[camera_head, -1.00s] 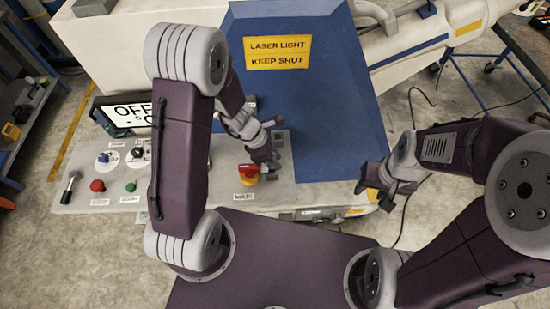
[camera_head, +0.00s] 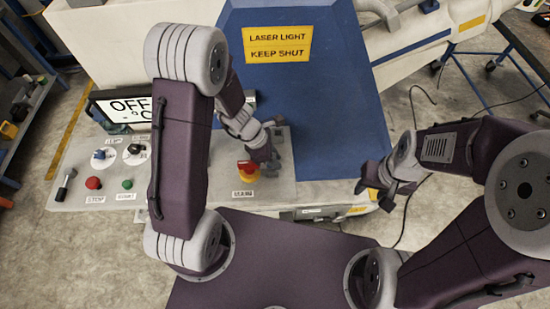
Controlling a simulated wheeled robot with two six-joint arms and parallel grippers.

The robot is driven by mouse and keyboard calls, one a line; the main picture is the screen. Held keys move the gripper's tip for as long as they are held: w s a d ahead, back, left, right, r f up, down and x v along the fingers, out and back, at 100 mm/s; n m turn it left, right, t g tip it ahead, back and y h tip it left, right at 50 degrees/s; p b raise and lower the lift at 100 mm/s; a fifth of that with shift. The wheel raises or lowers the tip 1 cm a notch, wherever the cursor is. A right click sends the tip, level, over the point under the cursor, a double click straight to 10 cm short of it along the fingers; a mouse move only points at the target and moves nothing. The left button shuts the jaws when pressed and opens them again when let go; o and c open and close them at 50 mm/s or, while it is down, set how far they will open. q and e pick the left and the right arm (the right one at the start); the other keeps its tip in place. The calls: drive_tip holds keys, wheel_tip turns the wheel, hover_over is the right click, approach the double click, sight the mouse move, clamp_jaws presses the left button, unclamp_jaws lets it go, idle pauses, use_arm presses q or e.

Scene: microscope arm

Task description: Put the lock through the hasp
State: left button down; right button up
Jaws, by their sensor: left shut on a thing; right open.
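My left gripper (camera_head: 270,158) is over the console's right part, beside the rotary switch (camera_head: 247,168) with a red knob and yellow base. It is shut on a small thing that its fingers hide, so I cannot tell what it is. A label reading MAIN (camera_head: 243,194) sits below the switch. I cannot make out a padlock or a hasp.
The console (camera_head: 215,185) also carries a red button (camera_head: 93,183), a green button (camera_head: 127,184) and a lever (camera_head: 66,184). A blue cover (camera_head: 325,100) with a yellow laser sign (camera_head: 277,44) rises behind. A cable (camera_head: 405,217) lies on the floor at right.

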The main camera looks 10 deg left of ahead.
use_arm(q)
drive_tip(key=shift+f+b, duration=0.3)
drive_tip(key=shift+f, duration=0.1)
drive_tip(key=c, duration=1.2)
unclamp_jaws()
drive_tip(key=shift+o, duration=0.2)
drive_tip(key=p+v, duration=0.3)
drive_tip(key=v, duration=0.6)
drive_tip(key=shift+r, duration=0.1)
